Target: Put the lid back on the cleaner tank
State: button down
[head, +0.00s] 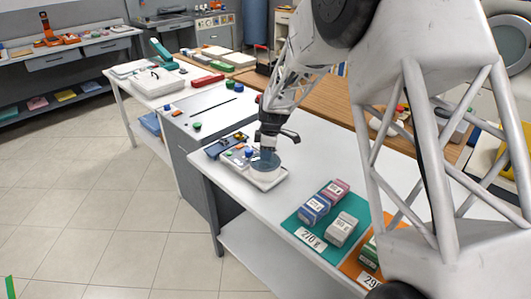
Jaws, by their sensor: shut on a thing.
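My gripper (269,149) points down over the near left end of the white table. It is shut on what looks like the lid (264,163), a round grey-blue disc just below the fingers. Directly beneath is a pale low unit (268,179) on the table, which I take to be the cleaner tank. The disc overlaps it in this view, and I cannot tell whether the two touch. The tank's opening is hidden by the disc and gripper.
A panel with small coloured parts (238,155) lies left of the tank. Blue, pink and white boxes stand on a teal mat (290,222), with an orange mat (353,268) further right. Bare white tabletop (262,203) lies in front of the tank.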

jog(key=shift+c, duration=2.1)
grip_release()
jog(key=shift+r, duration=0.15)
jog(key=shift+r, duration=3.35)
jog(key=shift+c, duration=0.3)
grip_shut()
